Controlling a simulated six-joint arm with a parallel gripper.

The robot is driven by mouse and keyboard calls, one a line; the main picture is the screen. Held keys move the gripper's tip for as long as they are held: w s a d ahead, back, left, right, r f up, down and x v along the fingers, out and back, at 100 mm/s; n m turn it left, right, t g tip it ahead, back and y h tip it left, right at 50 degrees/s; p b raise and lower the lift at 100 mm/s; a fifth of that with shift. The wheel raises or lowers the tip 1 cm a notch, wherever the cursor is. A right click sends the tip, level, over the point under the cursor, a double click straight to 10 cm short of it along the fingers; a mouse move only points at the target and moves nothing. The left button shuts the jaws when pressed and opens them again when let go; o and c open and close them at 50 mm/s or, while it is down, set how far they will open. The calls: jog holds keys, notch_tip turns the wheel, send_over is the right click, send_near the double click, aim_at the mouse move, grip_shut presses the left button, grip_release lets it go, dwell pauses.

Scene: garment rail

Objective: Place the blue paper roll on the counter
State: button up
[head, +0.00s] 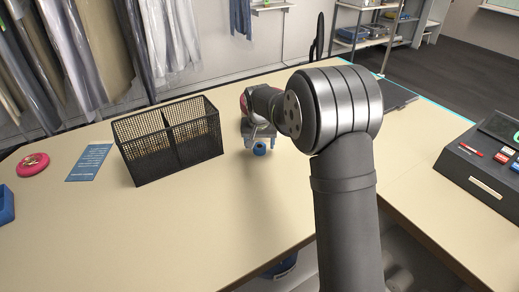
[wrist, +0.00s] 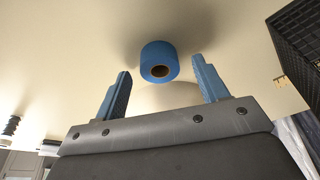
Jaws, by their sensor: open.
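The blue paper roll (head: 259,149) is at the counter (head: 215,215), just beyond the black mesh basket's right side. In the wrist view the roll (wrist: 160,61) shows its brown hollow core and a soft shadow on the pale counter top beside it. It appears to rest on the counter. My gripper (head: 259,139) is over the roll, pointing down. In the wrist view its two blue fingers (wrist: 161,80) are spread, one on each side of the roll, with clear gaps. My arm hides part of the counter behind it.
The black mesh basket (head: 170,140) stands left of my gripper. A blue card (head: 90,162) and a red round object (head: 32,164) lie further left. A dark register (head: 485,155) is at the right. Garments (head: 165,40) hang behind. The counter's front middle is clear.

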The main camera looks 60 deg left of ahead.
jog(key=shift+w+a+f, duration=0.1)
jog(key=shift+f, duration=0.3)
jog(key=c, duration=1.2)
jog(key=shift+o, duration=0.2)
jog(key=shift+r, duration=0.1)
